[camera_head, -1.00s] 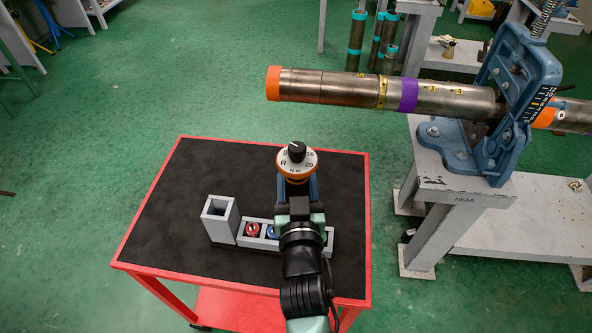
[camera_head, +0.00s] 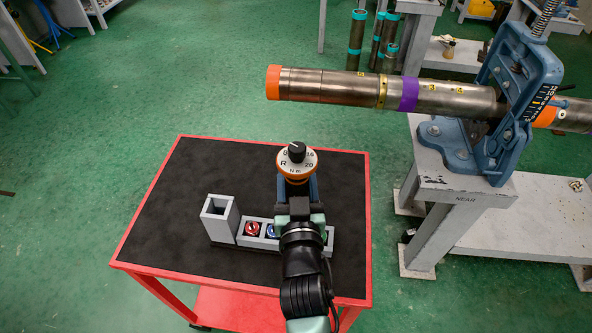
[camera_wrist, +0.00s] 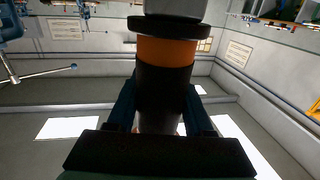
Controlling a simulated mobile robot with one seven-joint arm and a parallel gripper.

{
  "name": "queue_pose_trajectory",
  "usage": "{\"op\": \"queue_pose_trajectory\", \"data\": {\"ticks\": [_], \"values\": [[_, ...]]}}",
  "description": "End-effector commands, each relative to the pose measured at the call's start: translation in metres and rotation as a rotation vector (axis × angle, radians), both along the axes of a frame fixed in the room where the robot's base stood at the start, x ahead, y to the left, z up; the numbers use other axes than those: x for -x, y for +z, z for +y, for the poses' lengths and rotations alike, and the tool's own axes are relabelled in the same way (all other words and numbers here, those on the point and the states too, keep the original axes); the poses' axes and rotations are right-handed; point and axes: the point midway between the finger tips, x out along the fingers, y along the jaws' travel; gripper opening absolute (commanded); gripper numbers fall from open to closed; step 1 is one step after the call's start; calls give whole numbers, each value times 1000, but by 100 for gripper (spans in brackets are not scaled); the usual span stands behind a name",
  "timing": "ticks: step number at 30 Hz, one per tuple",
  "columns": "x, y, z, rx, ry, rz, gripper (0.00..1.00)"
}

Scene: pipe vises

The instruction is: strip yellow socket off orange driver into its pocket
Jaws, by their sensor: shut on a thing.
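The orange driver (camera_head: 284,165) is upright over the table, with a white numbered dial and black knob on top. My gripper (camera_head: 298,190) is shut on its body below the dial. In the wrist view, the driver's dark grip with an orange band (camera_wrist: 165,50) stands between the fingers of my gripper (camera_wrist: 162,108). The driver's lower end is hidden behind my wrist in the head view, and the yellow socket is not visible in either view. The grey socket rack (camera_head: 243,240) lies under and beside my arm; its right part is mostly covered.
A red socket (camera_head: 252,229) and a blue socket (camera_head: 271,231) sit in the rack. A tall grey open holder (camera_head: 221,222) stands at its left. The black-topped red table (camera_head: 170,225) is otherwise clear. A pipe (camera_head: 340,87) in a blue vise (camera_head: 505,90) overhangs behind right.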

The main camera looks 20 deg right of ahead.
Motion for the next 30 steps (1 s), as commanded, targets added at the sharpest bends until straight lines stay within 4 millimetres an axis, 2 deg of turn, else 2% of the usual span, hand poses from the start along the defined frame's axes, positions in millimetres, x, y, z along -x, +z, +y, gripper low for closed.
{"op": "queue_pose_trajectory", "data": {"ticks": [30], "values": [[-1,-9,0,3,1,-9,0]]}}
